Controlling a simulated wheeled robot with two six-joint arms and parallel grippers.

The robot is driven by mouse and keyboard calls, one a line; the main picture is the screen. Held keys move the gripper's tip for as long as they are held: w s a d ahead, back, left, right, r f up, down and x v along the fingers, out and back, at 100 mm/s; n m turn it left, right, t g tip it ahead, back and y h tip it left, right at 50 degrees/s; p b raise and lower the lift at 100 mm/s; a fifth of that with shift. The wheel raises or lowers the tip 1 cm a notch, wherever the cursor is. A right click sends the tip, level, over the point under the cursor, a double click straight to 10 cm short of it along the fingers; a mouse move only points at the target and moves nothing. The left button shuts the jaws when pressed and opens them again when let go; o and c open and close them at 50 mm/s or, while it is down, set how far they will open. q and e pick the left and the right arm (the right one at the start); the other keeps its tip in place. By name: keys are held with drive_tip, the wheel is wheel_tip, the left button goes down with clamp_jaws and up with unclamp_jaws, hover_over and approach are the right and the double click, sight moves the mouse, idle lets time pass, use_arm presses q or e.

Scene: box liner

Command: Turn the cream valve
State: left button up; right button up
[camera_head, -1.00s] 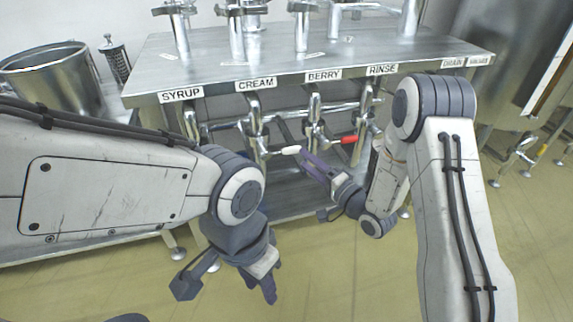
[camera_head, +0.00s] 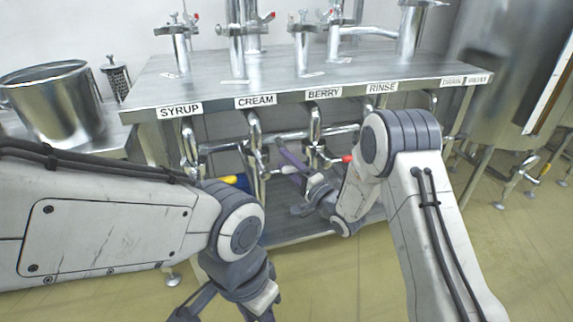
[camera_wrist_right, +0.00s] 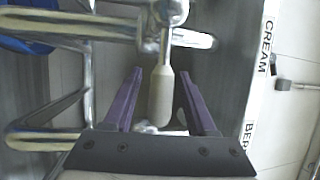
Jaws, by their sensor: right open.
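The cream valve is on the bent pipe (camera_head: 255,128) under the CREAM label (camera_head: 255,101). Its white handle (camera_head: 290,169) points right, and its tip is close to my right gripper. In the right wrist view the pale handle (camera_wrist_right: 161,92) lies between the two purple fingers of my right gripper (camera_wrist_right: 160,92), with a gap on each side. The right gripper (camera_head: 292,160) is open in front of the pipes. My left gripper (camera_head: 245,303) hangs low at the bottom edge, partly cut off, and its jaws cannot be made out.
A red handle (camera_head: 346,159) sits to the right on the berry valve, and a yellow one (camera_head: 228,179) to the left. The steel counter (camera_head: 205,88) overhangs the pipes. A steel pot (camera_head: 50,100) stands at left and a large tank (camera_head: 500,75) at right.

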clamp_jaws()
idle(1.5)
